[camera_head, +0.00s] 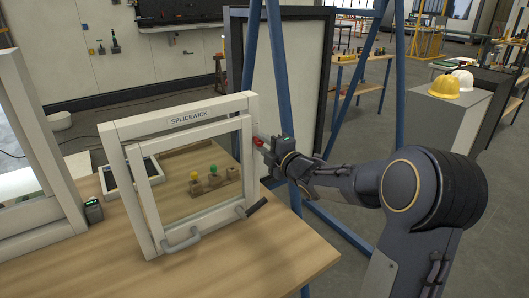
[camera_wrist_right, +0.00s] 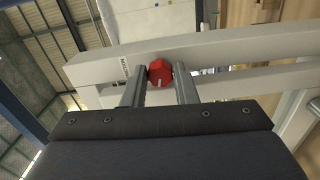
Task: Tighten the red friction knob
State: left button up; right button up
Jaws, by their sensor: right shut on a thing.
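The red friction knob (camera_head: 258,142) is on the upper right side of the white frame marked SPLICEWICK (camera_head: 200,117). My right gripper (camera_head: 265,144) reaches it from the right. In the right wrist view the red knob (camera_wrist_right: 160,74) has a faceted edge and a pale mark at its lower rim. It sits between the tips of the two silver fingers of my right gripper (camera_wrist_right: 160,88), which are shut on it. The white frame bar (camera_wrist_right: 215,52) runs behind it. My left gripper is not in view.
The frame stands on a wooden table (camera_head: 270,255) and has a grey handle (camera_head: 181,240) low at the front. A wooden block (camera_head: 216,187) with yellow and green balls shows through it. Another white frame (camera_head: 45,150) stands at left. A blue post (camera_head: 280,70) rises behind.

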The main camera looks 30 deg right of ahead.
jog(key=shift+m+b, duration=0.4)
jog(key=shift+m, duration=0.6)
jog(key=o, duration=0.7)
jog(key=s+b, duration=0.1)
jog(key=s, duration=0.6)
jog(key=shift+s+d, duration=0.3)
jog(key=shift+s, duration=0.1)
